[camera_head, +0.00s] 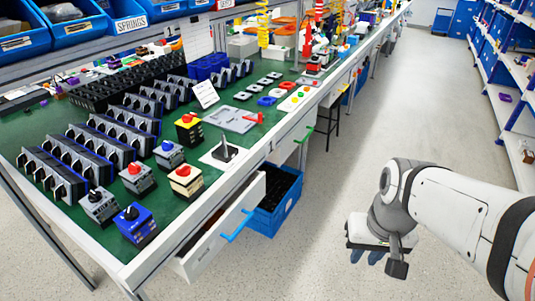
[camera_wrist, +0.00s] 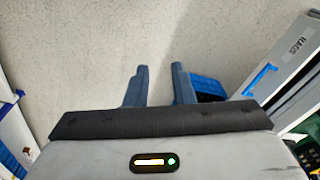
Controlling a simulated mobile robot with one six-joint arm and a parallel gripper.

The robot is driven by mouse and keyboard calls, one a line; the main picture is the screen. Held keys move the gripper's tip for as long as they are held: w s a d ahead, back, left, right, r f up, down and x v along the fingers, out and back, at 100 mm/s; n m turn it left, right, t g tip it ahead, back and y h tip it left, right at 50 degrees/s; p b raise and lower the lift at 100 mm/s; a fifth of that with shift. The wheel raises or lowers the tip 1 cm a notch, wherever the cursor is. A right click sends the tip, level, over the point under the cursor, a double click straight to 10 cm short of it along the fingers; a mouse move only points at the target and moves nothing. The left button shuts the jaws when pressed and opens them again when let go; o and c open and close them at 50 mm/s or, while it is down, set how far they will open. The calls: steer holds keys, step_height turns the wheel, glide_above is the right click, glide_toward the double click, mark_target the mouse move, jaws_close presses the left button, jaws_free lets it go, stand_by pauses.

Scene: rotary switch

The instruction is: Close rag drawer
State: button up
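The rag drawer (camera_head: 218,235) is a white drawer with a blue bar handle (camera_head: 238,226), pulled out from under the near end of the workbench. In the wrist view its white front, labelled RAGS (camera_wrist: 290,62), is at the right, with the blue handle (camera_wrist: 260,79) on it. My gripper (camera_head: 367,257) hangs over the floor to the right of the drawer, clearly apart from the handle. In the wrist view its two blue-grey fingers (camera_wrist: 159,72) stand apart with bare floor between them, so it is open and empty.
A blue crate (camera_head: 275,205) stands on the floor just behind the open drawer. Another drawer with a green handle (camera_head: 304,135) is farther along the green-topped workbench (camera_head: 105,238). Shelves (camera_head: 498,75) line the right side. The floor aisle (camera_head: 400,100) between is clear.

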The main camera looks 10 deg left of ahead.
steer(key=w+a+f+n+g+y+b, duration=0.1)
steer(key=a+f+g+y+b, duration=0.3)
steer(key=a+f, duration=0.35)
steer(key=t+y+b, duration=0.3)
steer(key=y+b, duration=0.6)
steer(key=y, duration=0.7)
glide_toward(242, 225)
steer(key=f+x, duration=0.1)
steer(key=x, duration=0.2)
steer(key=shift+h, duration=0.3)
steer(key=a, duration=0.2)
steer(key=a+r, duration=0.1)
steer(key=a, duration=0.1)
steer(key=a+r+b, duration=0.1)
steer(key=a, duration=0.2)
steer(key=shift+f, duration=0.1)
jaws_close()
